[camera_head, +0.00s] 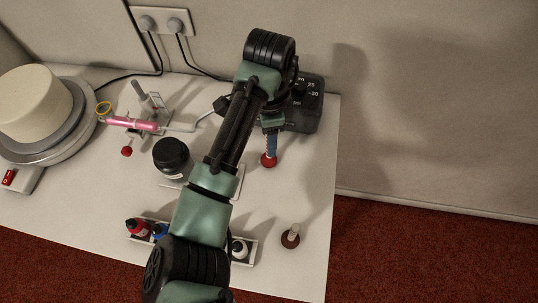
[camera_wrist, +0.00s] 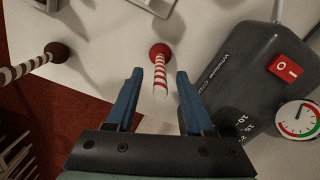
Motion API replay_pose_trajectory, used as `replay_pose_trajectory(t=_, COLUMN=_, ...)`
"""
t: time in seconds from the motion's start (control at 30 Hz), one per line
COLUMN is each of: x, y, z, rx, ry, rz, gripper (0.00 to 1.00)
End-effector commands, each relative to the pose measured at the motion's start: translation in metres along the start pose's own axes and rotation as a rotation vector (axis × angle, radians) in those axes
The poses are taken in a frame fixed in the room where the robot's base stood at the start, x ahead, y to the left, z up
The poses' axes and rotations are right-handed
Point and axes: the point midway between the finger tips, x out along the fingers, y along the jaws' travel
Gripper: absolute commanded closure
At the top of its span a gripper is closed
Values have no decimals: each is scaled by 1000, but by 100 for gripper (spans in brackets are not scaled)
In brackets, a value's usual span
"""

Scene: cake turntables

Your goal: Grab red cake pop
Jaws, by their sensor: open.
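The red cake pop stands with its round red head (camera_wrist: 159,50) down on the white table and its red-and-white striped stick (camera_wrist: 160,78) pointing up. In the head view its red head (camera_head: 268,160) shows just below my gripper (camera_head: 271,146); the stick is mostly hidden there. In the wrist view my gripper (camera_wrist: 160,73) is open, with its blue fingers on either side of the stick. A gap shows on both sides, and neither finger appears to touch it.
A dark box (camera_head: 305,112) with a red switch (camera_wrist: 289,69) and a dial stands close to the right of my gripper. A brown cake pop (camera_head: 290,239) stands nearer the front. Another red ball (camera_head: 126,151), a black jar (camera_head: 172,155) and a cake turntable (camera_head: 75,145) are left.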

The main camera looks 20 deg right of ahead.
Motion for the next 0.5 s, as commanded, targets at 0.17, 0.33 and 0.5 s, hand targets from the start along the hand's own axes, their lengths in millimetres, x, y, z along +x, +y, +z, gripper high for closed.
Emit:
replay_pose_trajectory(t=0.17, x=24, y=1, z=2, rx=-1, ry=-1, rz=1, gripper=47)
replay_pose_trajectory(t=0.33, x=30, y=1, z=2, rx=0, ry=-1, rz=-1, gripper=47)
replay_pose_trajectory(t=0.5, x=30, y=1, z=2, rx=0, ry=-1, rz=-1, gripper=53)
